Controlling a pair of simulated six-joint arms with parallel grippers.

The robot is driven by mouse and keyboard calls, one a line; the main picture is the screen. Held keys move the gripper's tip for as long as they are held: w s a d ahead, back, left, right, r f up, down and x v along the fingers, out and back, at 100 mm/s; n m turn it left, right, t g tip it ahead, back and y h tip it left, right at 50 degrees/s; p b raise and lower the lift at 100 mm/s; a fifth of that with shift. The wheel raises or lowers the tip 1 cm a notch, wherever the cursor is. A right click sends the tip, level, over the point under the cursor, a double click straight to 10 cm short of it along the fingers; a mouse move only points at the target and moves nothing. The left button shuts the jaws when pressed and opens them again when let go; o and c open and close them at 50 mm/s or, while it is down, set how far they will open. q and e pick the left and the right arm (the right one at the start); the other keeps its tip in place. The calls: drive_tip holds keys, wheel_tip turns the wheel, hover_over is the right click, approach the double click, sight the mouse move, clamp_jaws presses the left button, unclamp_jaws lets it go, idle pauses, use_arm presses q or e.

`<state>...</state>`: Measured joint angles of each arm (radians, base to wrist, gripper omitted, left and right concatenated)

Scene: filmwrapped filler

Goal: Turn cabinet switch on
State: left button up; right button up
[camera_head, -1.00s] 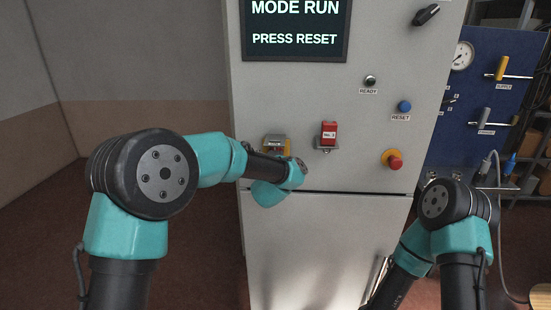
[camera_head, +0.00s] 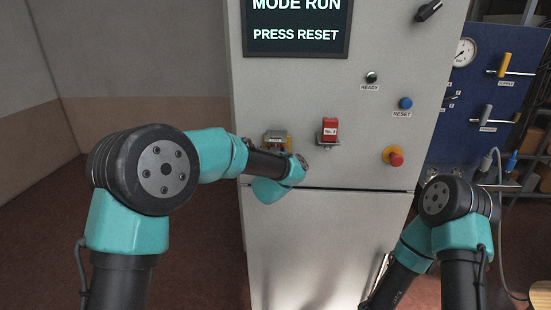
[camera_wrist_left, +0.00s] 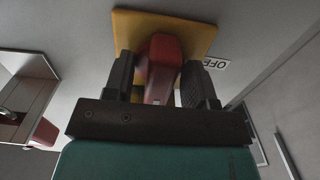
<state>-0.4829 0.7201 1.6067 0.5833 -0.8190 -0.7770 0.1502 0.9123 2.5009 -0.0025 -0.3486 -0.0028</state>
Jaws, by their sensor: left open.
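The cabinet switch shows in the left wrist view as a red handle (camera_wrist_left: 161,68) on a yellow plate (camera_wrist_left: 190,30), with an upside-down "OFF" label (camera_wrist_left: 216,63) beside it. My left gripper (camera_wrist_left: 160,84) is open, with one dark finger on each side of the red handle. I cannot tell whether the fingers touch it. In the head view the yellow switch plate (camera_head: 284,147) shows just above my left wrist, partly hidden, and my left fingers cannot be made out. My right arm hangs at the lower right, and its gripper is out of view.
Right of the switch, a red "No. 2" piece (camera_head: 330,128) sits on a bracket, with a red emergency button (camera_head: 396,159) further right. A blue reset button (camera_head: 405,103) and a screen (camera_head: 297,28) reading "PRESS RESET" are above. A blue panel (camera_head: 480,85) stands at right.

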use_arm(q)
drive_tip(key=s+a, duration=0.1)
drive_tip(key=s, duration=1.6)
drive_tip(key=shift+s+a, duration=0.15)
drive_tip(key=s+a+f+g, duration=0.1)
drive_tip(key=a+f+g, duration=0.25)
drive_tip(key=f, duration=0.55)
drive_tip(key=s+a+f+g+h, duration=0.15)
drive_tip(key=a+f, duration=0.25)
drive_tip(key=f, duration=0.5)
drive_tip(key=a+f+g, duration=0.3)
drive_tip(key=a+f, duration=0.1)
drive_tip(key=f, duration=0.5)
drive_tip(key=s+a+f+n+g, duration=0.1)
drive_tip(key=s+a+f+g, duration=0.2)
drive_tip(key=s+f, duration=0.3)
drive_tip(key=s+a+f+n+g+h, duration=0.1)
drive_tip(key=s+a+f+g, duration=0.2)
drive_tip(key=s+f, duration=0.3)
drive_tip(key=s+a+f+g, duration=0.3)
drive_tip(key=s+f, duration=0.4)
drive_tip(key=s, duration=0.2)
drive_tip(key=shift+s+n, duration=0.15)
drive_tip(key=shift+n, duration=0.25)
drive_tip(key=shift+a+f, duration=0.1)
use_arm(e)
drive_tip(key=shift+c, duration=0.2)
